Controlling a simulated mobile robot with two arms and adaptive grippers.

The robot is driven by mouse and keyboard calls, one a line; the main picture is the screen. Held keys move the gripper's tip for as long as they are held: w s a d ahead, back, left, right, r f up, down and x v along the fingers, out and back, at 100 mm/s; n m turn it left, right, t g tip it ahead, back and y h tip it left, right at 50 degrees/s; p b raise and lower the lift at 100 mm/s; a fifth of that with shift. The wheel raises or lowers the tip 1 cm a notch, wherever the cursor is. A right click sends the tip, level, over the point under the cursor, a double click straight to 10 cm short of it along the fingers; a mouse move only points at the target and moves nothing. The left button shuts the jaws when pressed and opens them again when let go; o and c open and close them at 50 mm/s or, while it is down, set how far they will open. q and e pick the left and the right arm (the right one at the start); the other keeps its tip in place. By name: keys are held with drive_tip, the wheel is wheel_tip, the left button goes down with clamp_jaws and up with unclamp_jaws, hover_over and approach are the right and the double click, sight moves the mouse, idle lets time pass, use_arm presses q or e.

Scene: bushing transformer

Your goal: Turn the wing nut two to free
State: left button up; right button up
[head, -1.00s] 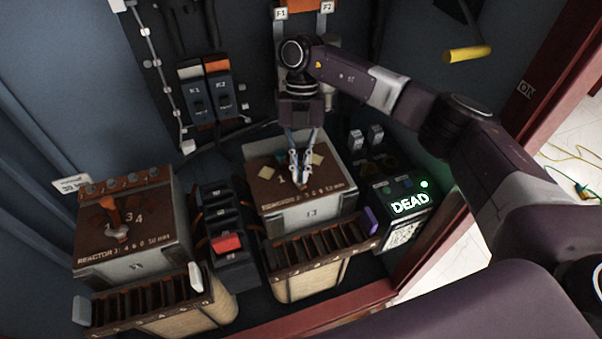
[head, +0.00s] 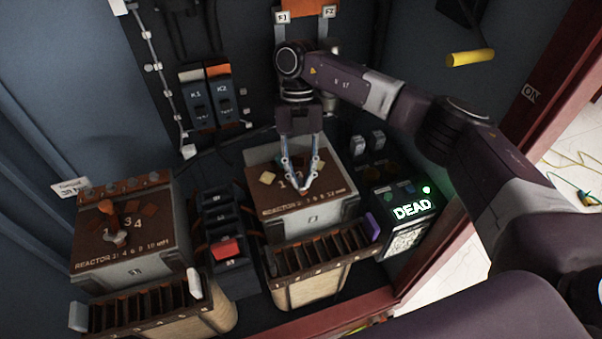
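My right gripper (head: 304,186) points down at the top of the right reactor block (head: 329,198). Its two thin fingers bow apart and come close together at the tips. I cannot tell whether the tips touch or hold anything. No wing nut shows clearly on this block; the fingers cover the spot where the tips meet. Tan and brown plates and partly hidden numbers lie around it. The left reactor block (head: 85,247) has an upright copper-coloured piece (head: 106,208) with a grey fastener (head: 118,238) in front, and the numbers 3 and 4 show. My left gripper is not in view.
Between the blocks stands a dark terminal unit with a red block (head: 226,248). A box with a lit DEAD sign (head: 412,211) stands at right. Slotted racks (head: 319,252) are in front. Switches K1 and K2 (head: 208,95) are on the back panel. A red frame edge (head: 340,320) borders the front.

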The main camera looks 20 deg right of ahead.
sight(301, 179)
drive_tip(key=shift+s+f, duration=0.15)
drive_tip(key=shift+f, duration=0.05)
idle(0.3)
drive_tip(key=shift+r, duration=0.35)
wheel_tip(301, 179, up, 10)
drive_tip(key=shift+f, duration=0.25)
idle(0.4)
